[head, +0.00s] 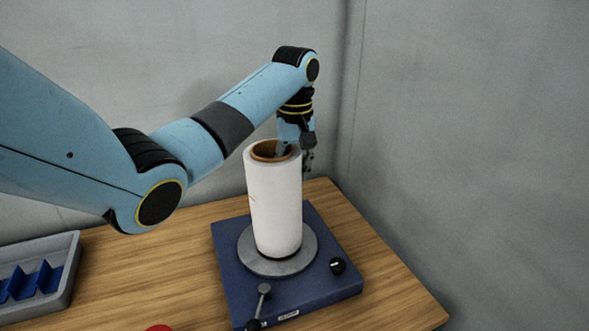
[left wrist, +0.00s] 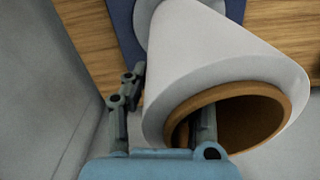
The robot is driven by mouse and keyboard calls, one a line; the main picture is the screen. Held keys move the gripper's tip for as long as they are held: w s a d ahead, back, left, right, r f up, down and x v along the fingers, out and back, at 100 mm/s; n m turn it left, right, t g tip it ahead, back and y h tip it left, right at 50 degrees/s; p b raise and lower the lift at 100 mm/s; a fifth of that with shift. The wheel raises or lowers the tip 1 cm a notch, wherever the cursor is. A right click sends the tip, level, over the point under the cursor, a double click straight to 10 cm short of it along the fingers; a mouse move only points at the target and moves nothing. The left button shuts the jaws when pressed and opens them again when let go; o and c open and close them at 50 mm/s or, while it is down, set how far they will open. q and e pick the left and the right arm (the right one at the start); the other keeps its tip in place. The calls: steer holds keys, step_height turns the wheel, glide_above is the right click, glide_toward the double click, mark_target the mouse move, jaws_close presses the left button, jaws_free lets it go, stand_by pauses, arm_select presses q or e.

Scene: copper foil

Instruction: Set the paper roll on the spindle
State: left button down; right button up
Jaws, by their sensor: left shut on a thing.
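The white paper roll (head: 274,205) with a brown core stands roughly upright over the round grey plate (head: 307,256) of a blue base (head: 325,284). The spindle is not visible; the roll hides the plate's middle. A dark line shows under the roll's lower edge, and I cannot tell whether it touches the plate. My left gripper (head: 296,155) is at the roll's top, shut on its wall. In the left wrist view, one finger goes into the core of the roll (left wrist: 220,50) and the other is outside. My right gripper is not in view.
The base has a black knob (head: 337,266) and a small lever (head: 263,291). A grey tray with blue dividers (head: 38,280) lies at the left. A red thing (head: 158,328) shows at the bottom edge. Grey walls stand close behind the wooden table (head: 165,268).

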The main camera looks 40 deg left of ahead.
arm_select(q)
steer(key=shift+w+r, duration=0.1)
steer(key=c, duration=1)
jaws_free()
steer(key=shift+d, duration=0.1)
